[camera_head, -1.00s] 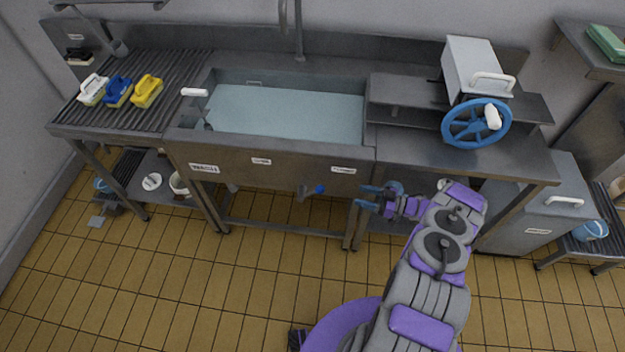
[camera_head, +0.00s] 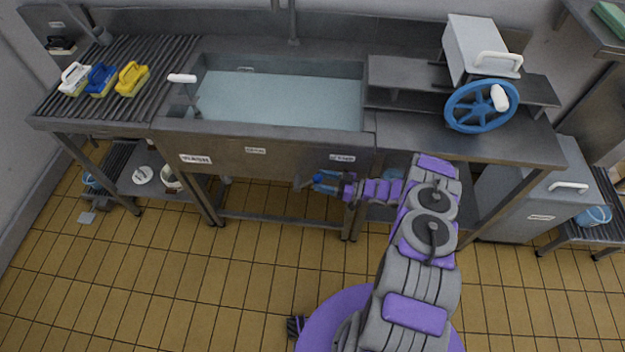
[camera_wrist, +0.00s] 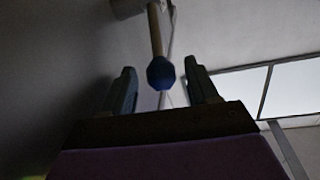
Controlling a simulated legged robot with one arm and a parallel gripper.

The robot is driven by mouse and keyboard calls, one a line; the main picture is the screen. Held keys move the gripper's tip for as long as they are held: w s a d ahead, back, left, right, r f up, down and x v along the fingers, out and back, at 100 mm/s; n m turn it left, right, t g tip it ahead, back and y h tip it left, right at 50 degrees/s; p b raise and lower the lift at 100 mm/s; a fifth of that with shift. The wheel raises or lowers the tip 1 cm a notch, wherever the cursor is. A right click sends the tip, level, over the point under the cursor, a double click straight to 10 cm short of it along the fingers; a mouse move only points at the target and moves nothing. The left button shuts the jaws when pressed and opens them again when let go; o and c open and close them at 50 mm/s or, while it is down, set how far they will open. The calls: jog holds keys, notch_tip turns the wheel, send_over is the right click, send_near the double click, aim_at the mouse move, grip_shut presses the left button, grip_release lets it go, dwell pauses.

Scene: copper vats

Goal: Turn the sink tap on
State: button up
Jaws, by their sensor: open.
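The sink (camera_head: 280,100) holds pale blue water and is set in a steel bench. Below its front panel is a tap, mostly covered by my gripper in the head view, with its grey spout (camera_head: 302,183) showing at left. In the wrist view the tap's blue knob (camera_wrist: 160,73) sits on a pale stem, between and slightly beyond my two fingers. My gripper (camera_head: 322,181) is open under the sink's front edge; in the wrist view its fingers (camera_wrist: 163,85) stand either side of the knob. I cannot tell whether they touch it.
A blue handwheel (camera_head: 481,107) is on the bench at right, beside a grey box (camera_head: 474,47). Several brushes, such as a yellow one (camera_head: 132,78), lie on the ribbed drainboard. Bench legs stand either side of the tap. The tiled floor (camera_head: 150,270) in front is clear.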

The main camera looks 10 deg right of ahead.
aim_at(313, 178)
jog(key=shift+b+x, duration=0.35)
jog(key=shift+x, duration=1.75)
jog(key=shift+d, duration=0.1)
grip_shut()
